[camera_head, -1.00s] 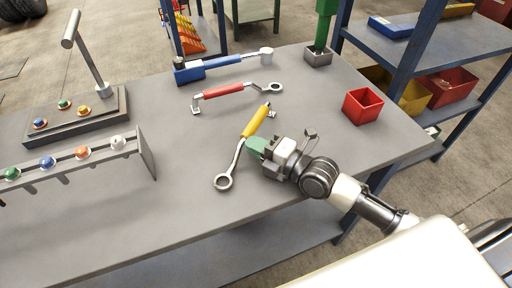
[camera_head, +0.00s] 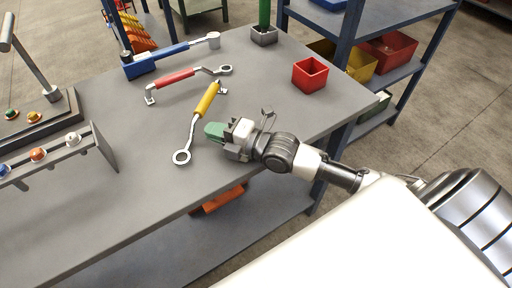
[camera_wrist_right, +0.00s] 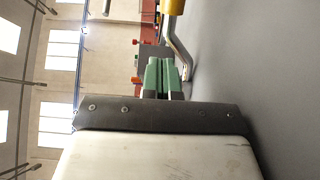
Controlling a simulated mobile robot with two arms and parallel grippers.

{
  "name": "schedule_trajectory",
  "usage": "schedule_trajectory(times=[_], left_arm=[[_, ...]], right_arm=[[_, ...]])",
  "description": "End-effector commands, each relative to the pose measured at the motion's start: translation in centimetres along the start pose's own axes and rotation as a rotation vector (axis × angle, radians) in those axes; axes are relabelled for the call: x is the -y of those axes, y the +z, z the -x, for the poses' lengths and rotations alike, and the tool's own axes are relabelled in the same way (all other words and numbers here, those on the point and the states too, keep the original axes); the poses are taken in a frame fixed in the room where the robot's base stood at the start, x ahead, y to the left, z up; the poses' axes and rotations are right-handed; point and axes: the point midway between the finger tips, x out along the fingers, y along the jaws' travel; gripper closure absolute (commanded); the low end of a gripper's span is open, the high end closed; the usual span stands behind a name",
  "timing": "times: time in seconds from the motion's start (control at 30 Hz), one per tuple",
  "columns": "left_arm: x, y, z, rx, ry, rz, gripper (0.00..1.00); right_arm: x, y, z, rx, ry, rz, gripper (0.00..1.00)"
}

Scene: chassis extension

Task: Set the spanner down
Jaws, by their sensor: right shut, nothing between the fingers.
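The spanner with a yellow handle (camera_head: 207,100) lies on the grey workbench (camera_head: 130,205). Its ring end is nearest the bench's front edge and its other end points to the back. My right gripper (camera_head: 208,130) is just right of the spanner's shank, with its green fingers shut and empty. In the right wrist view the green fingers (camera_wrist_right: 160,76) are together, and the yellow handle (camera_wrist_right: 173,6) and bent shank show beyond them, apart from the fingers. A red-handled spanner (camera_head: 175,77) lies behind it. My left gripper is not in view.
A blue torque-wrench-like tool (camera_head: 160,58) lies at the back. A red open box (camera_head: 310,75) stands at the right, near a grey block with a green post (camera_head: 264,35). A rack with coloured knobs (camera_head: 60,150) stands at the left. The bench front is clear.

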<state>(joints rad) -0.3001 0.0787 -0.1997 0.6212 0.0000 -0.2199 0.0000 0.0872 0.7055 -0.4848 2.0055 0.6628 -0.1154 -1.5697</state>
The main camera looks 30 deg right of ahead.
Motion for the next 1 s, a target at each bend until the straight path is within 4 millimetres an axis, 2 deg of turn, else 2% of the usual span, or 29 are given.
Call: schedule_trajectory(times=[0.1,0.2,0.27,0.47,0.6,0.8,1.0], left_arm=[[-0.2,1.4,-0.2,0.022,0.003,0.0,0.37],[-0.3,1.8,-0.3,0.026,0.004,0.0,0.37],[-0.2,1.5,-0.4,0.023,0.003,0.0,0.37],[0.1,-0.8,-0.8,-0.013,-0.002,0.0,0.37],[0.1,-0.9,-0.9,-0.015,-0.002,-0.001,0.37],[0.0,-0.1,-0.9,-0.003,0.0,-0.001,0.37],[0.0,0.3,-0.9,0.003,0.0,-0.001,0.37]], right_arm=[[0.2,0.0,1.7,0.001,-0.005,0.001,1.0],[0.2,0.0,3.0,0.0,-0.004,0.003,1.0],[0.3,0.1,3.9,0.001,-0.006,0.002,1.0],[0.3,0.0,7.0,0.001,-0.006,0.0,1.0],[0.2,0.0,8.7,0.001,-0.005,0.0,1.0],[0.1,0.0,9.8,0.0,-0.002,0.001,1.0],[0.0,0.0,10.0,0.0,-0.001,0.001,1.0]])
